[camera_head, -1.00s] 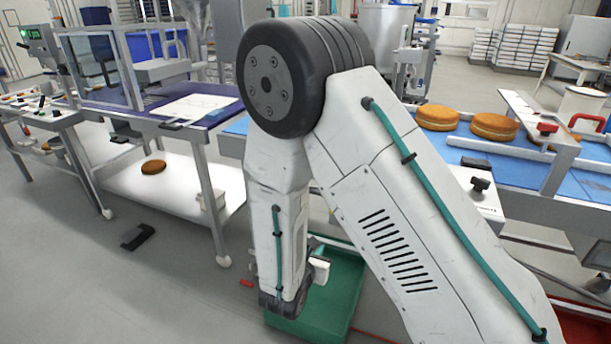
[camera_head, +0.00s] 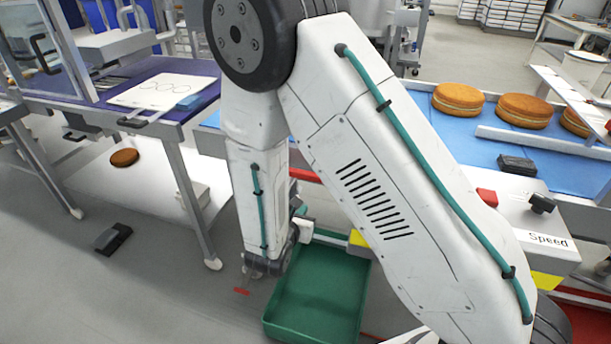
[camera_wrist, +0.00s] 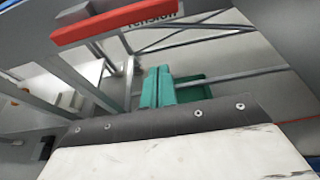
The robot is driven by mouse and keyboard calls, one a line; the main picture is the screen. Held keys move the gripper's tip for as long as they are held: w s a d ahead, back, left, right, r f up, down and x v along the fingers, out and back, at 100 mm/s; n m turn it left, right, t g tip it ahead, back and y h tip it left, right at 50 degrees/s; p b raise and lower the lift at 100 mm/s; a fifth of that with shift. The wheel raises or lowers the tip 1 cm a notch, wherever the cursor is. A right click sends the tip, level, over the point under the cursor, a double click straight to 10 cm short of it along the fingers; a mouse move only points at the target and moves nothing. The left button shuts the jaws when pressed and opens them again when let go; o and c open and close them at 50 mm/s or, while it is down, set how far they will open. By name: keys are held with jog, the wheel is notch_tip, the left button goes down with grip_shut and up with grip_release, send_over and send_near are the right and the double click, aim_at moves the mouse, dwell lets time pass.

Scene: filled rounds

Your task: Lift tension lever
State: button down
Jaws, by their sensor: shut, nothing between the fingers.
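The tension lever shows as a red bar (camera_wrist: 115,22) at the top of the wrist view, beside a grey panel lettered "Tension". My gripper (camera_wrist: 158,76) is shut and empty, its teal fingers together below and to the right of the red bar. They look apart from it. In the head view a short piece of a red bar (camera_head: 306,176) shows beside my arm, under the conveyor edge. I cannot tell if it is the same lever. My arm hides most of my gripper in the head view.
A green crate (camera_head: 318,296) lies on the floor below my wrist. The blue conveyor (camera_head: 455,128) at right carries filled cakes (camera_head: 458,98). A black knob (camera_head: 541,203) and a "Speed" label are on its front.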

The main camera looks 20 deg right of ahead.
aim_at(293, 172)
jog(key=shift+w, duration=0.1)
jog(key=w+d, duration=0.5)
jog(key=w, duration=0.2)
jog(key=shift+w+d+r, duration=0.3)
jog(key=shift+r, duration=0.1)
jog(key=shift+r, duration=0.1)
dwell(0.5)
